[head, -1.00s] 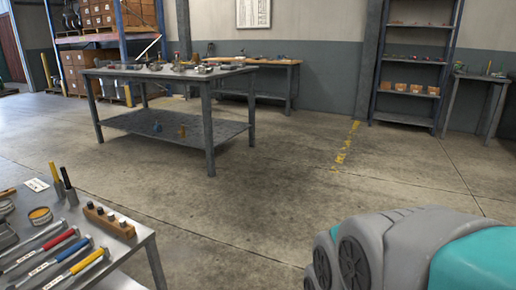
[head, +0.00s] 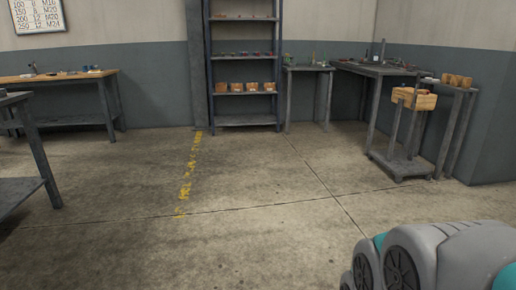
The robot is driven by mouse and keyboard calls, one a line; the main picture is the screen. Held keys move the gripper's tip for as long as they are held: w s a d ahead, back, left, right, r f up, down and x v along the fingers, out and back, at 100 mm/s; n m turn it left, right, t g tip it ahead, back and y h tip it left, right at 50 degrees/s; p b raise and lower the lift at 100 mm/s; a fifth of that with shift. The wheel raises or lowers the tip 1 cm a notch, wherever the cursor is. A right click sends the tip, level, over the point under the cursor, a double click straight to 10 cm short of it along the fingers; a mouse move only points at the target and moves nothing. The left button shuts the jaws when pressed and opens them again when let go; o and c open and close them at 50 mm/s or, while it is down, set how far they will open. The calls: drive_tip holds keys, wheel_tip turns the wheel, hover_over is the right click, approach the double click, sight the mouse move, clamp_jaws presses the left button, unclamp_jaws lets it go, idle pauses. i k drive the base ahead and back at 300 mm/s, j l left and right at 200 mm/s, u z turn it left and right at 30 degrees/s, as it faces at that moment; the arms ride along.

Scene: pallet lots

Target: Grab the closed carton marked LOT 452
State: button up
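No carton with a readable LOT 452 mark shows in the head view. Several small brown boxes (head: 237,87) stand on a shelf of the blue-framed rack at the back; they are too small to tell any marking. A light wooden box (head: 414,101) sits on top of a small grey cart at the right; no lot mark is readable on it. My gripper is not in view; only a grey and teal part of my own body shows at the bottom right.
The shelf rack (head: 244,122) stands against the back wall. Grey tables (head: 377,69) fill the right corner, with the cart (head: 399,165) before them. A wooden-topped bench (head: 60,77) and a dark table (head: 20,190) are at left. The middle floor (head: 250,185) is clear.

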sight(235, 87)
drive_tip(key=i, duration=4.3)
drive_tip(key=i+u, duration=0.1)
drive_tip(key=i, duration=0.7)
drive_tip(key=i+l+u, duration=0.1)
drive_tip(key=i, duration=0.7)
drive_tip(key=l, duration=0.1)
